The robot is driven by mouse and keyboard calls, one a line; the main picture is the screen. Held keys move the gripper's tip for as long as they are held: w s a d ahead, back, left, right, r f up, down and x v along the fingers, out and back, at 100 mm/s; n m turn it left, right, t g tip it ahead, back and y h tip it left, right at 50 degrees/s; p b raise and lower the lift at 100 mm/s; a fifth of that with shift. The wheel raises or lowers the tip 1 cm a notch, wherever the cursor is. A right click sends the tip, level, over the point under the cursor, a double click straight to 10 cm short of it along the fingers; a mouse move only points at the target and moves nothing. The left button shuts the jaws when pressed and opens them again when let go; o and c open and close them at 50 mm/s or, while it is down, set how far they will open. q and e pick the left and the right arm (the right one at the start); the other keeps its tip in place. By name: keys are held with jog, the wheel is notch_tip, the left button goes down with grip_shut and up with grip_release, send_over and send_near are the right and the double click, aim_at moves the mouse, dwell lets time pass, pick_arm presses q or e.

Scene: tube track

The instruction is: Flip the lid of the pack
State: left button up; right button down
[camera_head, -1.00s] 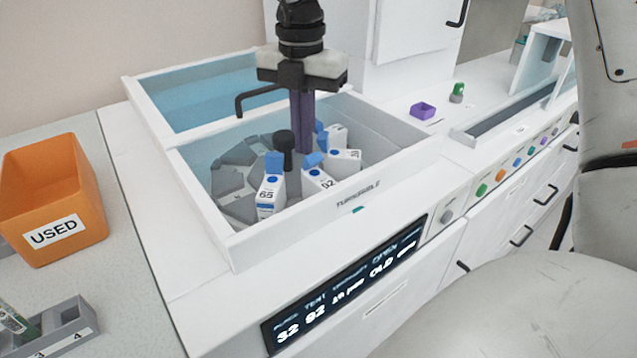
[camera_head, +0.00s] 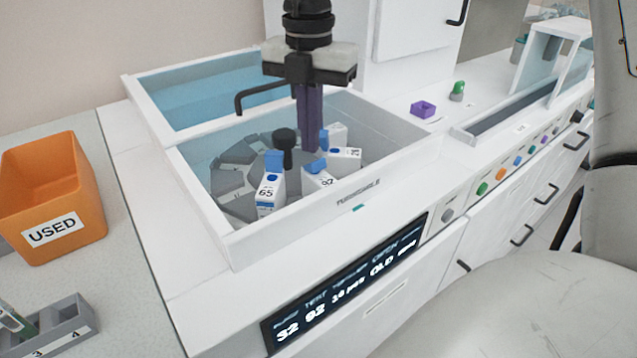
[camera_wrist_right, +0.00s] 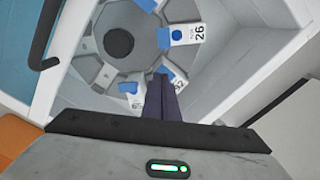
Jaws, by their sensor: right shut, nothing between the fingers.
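Several white reagent packs with blue lids stand on the grey turntable (camera_head: 228,180) in the white-walled bay. Pack 65 (camera_head: 270,192) is at the front with its blue lid tilted up. My left gripper is not in view.
The bay's white walls (camera_head: 228,250) surround the packs, and a dark knob (camera_head: 285,140) rises at the turntable centre. An orange USED bin (camera_head: 52,195) and a grey rack (camera_head: 62,325) stand left. A purple tray (camera_head: 423,109) sits on the right.

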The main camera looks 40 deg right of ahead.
jog(key=shift+s+f+b, duration=0.2)
jog(key=shift+f+b, duration=0.1)
jog(key=shift+r, duration=0.2)
jog(key=shift+r+p, duration=0.55)
jog(key=shift+r, duration=0.05)
jog(key=shift+r+p, duration=1.15)
jog(key=shift+r, duration=0.55)
notch_tip(320, 180, up, 2)
jog(key=shift+r+p, duration=0.1)
jog(key=shift+p, duration=0.55)
